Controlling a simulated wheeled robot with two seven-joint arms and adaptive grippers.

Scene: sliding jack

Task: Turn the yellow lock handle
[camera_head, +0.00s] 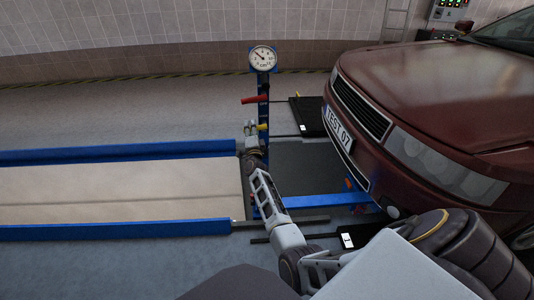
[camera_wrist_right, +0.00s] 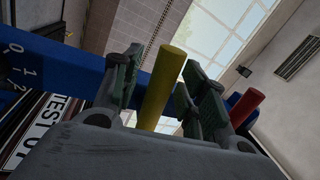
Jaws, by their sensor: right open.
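The yellow lock handle (camera_head: 263,126) sticks out to the side of the blue upright post (camera_head: 263,112), below a red handle (camera_head: 254,99). My right gripper (camera_head: 251,129) is at the yellow handle. In the right wrist view the yellow handle (camera_wrist_right: 163,85) stands between the open fingers of my right gripper (camera_wrist_right: 161,68), with gaps to both sides. The lower end of the handle is hidden behind the gripper body. The red handle (camera_wrist_right: 246,107) shows to the right, outside the fingers. My left gripper is not in view.
A round dial gauge (camera_head: 263,58) tops the post. A dark red car (camera_head: 430,85) with a TEST 07 plate stands close on the right. Blue rails (camera_head: 120,152) run off to the left. A blue beam (camera_head: 325,201) reaches under the car.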

